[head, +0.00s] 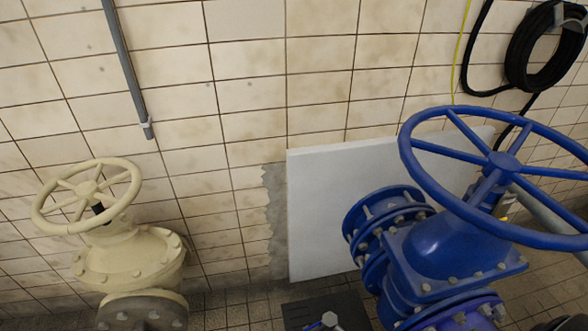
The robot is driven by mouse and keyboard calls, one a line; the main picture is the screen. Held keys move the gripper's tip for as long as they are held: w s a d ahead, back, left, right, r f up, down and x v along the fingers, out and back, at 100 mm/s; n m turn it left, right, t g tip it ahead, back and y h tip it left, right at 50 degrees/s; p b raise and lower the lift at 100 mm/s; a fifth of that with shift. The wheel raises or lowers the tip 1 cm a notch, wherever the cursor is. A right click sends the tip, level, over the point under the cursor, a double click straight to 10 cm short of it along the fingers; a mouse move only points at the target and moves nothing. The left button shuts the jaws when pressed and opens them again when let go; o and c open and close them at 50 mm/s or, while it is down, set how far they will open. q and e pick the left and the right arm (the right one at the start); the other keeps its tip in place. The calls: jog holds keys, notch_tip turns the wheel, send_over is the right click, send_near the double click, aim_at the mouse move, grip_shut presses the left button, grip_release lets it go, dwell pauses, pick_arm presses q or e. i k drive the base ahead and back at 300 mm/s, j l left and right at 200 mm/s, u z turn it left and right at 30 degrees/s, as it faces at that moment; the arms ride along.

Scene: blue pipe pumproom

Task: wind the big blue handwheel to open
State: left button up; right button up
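The big blue handwheel (409,163) is at the right in the head view, on top of a blue valve body (452,249). Its rim is a wide ring with several spokes meeting at a hub, and the right end of the rim runs off the picture edge. A stem goes down from the hub into the valve. Neither of my grippers is in view, and nothing is seen touching the wheel.
A smaller cream handwheel (88,188) on a cream valve (130,259) stands at the left. A pale panel (325,215) leans behind the blue valve. A coiled black hose (545,50) hangs on the tiled wall at upper right. A grey pipe (122,55) runs down the wall.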

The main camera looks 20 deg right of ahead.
aim_at(499, 168)
jog(key=z, duration=1)
